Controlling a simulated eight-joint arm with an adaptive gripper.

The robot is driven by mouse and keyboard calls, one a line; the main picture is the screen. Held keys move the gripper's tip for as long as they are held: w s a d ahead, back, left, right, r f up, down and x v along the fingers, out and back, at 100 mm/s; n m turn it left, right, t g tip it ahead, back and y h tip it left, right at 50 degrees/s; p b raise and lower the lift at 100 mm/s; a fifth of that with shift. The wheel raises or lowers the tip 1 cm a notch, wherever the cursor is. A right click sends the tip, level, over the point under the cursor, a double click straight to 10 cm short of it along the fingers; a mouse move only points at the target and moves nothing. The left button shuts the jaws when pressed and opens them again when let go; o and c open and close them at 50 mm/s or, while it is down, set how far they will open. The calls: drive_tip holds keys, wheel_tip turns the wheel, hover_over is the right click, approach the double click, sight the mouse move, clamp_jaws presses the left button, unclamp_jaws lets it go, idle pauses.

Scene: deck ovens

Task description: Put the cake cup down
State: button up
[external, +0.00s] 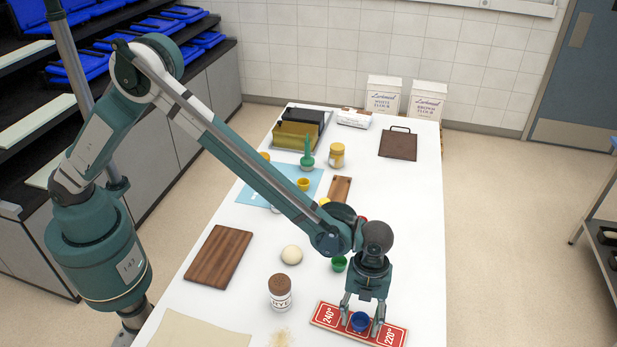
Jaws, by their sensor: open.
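A small blue cup (360,321) sits on a red sign board with a wooden edge, between its printed "240°" and "220°" panels. The red board (390,334) lies at the near right of the white table. My gripper (361,330) points down over the board with its fingers spread on either side of the blue cup. It is open. I cannot tell whether a finger touches the cup. A green cup (339,264) stands behind and left of the gripper. A yellow cup (303,184) stands on the blue mat (252,195) farther back.
A rye jar (281,293) and a dough ball (291,255) stand left of the gripper. A brown wooden board (218,255) lies at the left edge. A green bottle (307,156), a yellow-lidded jar (337,155) and a dark board (398,145) are farther back. The table's right side is mostly clear.

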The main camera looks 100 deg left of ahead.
sight(358, 318)
wheel_tip(358, 318, up, 12)
drive_tip(key=a, duration=0.1)
drive_tip(key=shift+a, duration=0.4)
idle(0.7)
drive_tip(key=s+a+r+n+t+y, duration=0.2)
drive_tip(key=s+r+n, duration=0.7)
drive_tip(key=s+r, duration=1.4)
drive_tip(key=s+f+n+t, duration=0.1)
drive_tip(key=s+n, duration=0.2)
drive_tip(key=s, duration=0.7)
drive_tip(key=s+f+n+t, duration=0.2)
drive_tip(key=s+n, duration=0.1)
drive_tip(key=s, duration=0.6)
drive_tip(key=s+a+f+n+t, duration=0.1)
drive_tip(key=s+f+n+t, duration=0.1)
drive_tip(key=s, duration=0.8)
drive_tip(key=shift+s+n, duration=0.35)
drive_tip(key=shift+n, duration=0.15)
